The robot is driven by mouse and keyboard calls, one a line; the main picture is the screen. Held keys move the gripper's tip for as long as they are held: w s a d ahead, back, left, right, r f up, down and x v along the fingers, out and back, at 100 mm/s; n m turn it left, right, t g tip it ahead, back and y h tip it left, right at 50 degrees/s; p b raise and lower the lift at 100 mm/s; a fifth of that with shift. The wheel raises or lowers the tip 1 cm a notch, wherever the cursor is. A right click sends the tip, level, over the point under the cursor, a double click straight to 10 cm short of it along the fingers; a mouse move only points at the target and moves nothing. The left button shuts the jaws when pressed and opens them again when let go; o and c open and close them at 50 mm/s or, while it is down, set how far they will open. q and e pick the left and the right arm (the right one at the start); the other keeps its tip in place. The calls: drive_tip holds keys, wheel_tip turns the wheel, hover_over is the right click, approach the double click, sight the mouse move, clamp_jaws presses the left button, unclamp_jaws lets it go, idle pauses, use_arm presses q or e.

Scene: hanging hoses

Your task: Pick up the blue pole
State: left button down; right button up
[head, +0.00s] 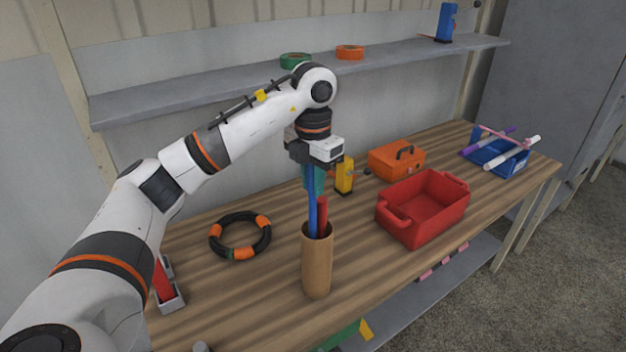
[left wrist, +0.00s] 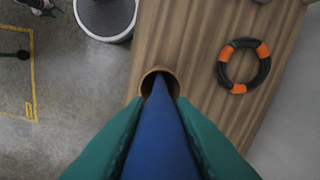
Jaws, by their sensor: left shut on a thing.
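The blue pole (head: 312,212) stands nearly upright, with its lower end inside a brown cylindrical holder (head: 317,265) on the wooden bench. My left gripper (head: 314,180) is above the holder, pointing down, and its teal fingers are shut on the upper part of the blue pole. In the left wrist view the blue pole (left wrist: 160,130) runs between the two teal fingers down to the holder's round mouth (left wrist: 160,74). A red pole (head: 322,217) stands in the same holder, beside the blue one. My right gripper is not in view.
A red crate (head: 420,222), an orange toolbox (head: 396,163) and a yellow tool (head: 344,176) stand right of the holder. A black-and-orange hose ring (head: 240,236) lies to its left. A blue bin (head: 508,166) holds poles at the far right. A grey shelf (head: 200,91) runs behind.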

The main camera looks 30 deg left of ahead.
use_arm(q)
wheel_tip(320, 180, up, 14)
drive_tip(key=p, duration=1.1)
drive_tip(key=shift+p, duration=0.35)
drive_tip(key=shift+f, duration=0.1)
